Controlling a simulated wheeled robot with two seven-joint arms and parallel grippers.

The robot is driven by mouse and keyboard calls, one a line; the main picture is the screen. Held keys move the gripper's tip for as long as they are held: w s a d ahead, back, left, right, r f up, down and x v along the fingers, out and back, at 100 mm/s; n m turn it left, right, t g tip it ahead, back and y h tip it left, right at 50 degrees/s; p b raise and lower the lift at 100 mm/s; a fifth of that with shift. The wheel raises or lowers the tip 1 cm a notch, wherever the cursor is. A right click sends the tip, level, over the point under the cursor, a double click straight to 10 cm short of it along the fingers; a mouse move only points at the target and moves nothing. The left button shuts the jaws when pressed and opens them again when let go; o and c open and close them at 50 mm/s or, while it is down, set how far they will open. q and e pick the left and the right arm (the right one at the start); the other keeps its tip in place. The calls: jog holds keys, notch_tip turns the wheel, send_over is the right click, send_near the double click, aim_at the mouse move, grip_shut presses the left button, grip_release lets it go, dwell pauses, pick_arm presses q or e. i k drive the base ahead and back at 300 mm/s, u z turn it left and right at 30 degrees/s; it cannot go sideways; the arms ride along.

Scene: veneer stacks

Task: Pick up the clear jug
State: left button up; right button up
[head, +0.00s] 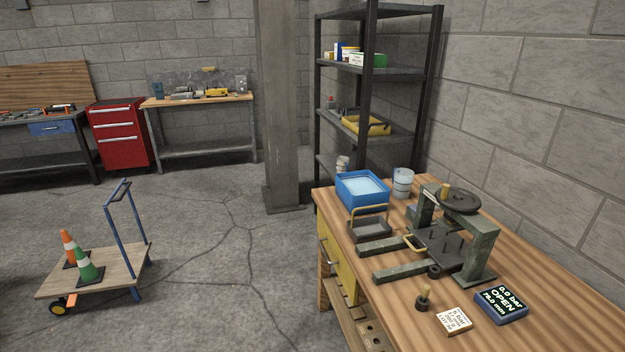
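A clear jug (403,184) stands upright at the back of the wooden workbench (545,262), just right of a blue tub (362,189). It looks pale and see-through, with a whitish content or tint; its handle cannot be made out. Nothing covers it from this view. Neither of my grippers is in view.
A green-grey press (480,243) with a dark handwheel (460,202) stands in front of the jug. A dark shelf rack (372,65) rises behind.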

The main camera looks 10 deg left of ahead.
aim_at(402, 178)
jog(key=u, duration=1.2)
jog(key=i, duration=3.2)
jog(key=z, duration=3.35)
jog(key=i, duration=0.55)
jog(key=z, duration=0.1)
